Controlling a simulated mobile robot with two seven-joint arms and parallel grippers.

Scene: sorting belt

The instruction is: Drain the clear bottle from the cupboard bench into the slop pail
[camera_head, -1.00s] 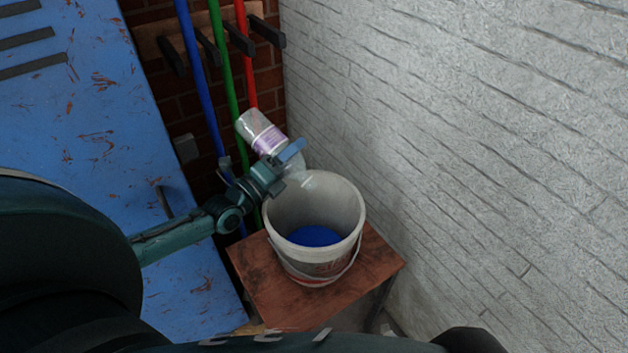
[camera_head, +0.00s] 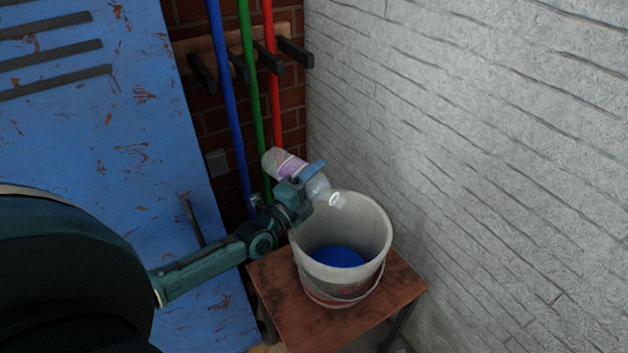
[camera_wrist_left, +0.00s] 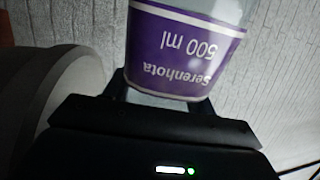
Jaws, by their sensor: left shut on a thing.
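The clear bottle (camera_head: 318,188) with a purple and white label is held by my left gripper (camera_head: 303,181). It is tilted with its mouth end down and to the right, above the rim of the slop pail. In the left wrist view the bottle's label (camera_wrist_left: 185,50) appears upside down between the jaws. The slop pail (camera_head: 357,283) is pale grey, with blue showing at its bottom, and its rim (camera_wrist_left: 62,85) seems to be the pale round shape at left in the wrist view. I cannot tell whether liquid flows. My right gripper is not in view.
The pail stands on a small reddish-brown wooden stool (camera_head: 290,302). A white brick wall (camera_head: 480,150) is close on the right. Blue, green and red poles (camera_head: 253,90) hang from a rack behind. A scuffed blue cupboard (camera_head: 110,130) stands at left.

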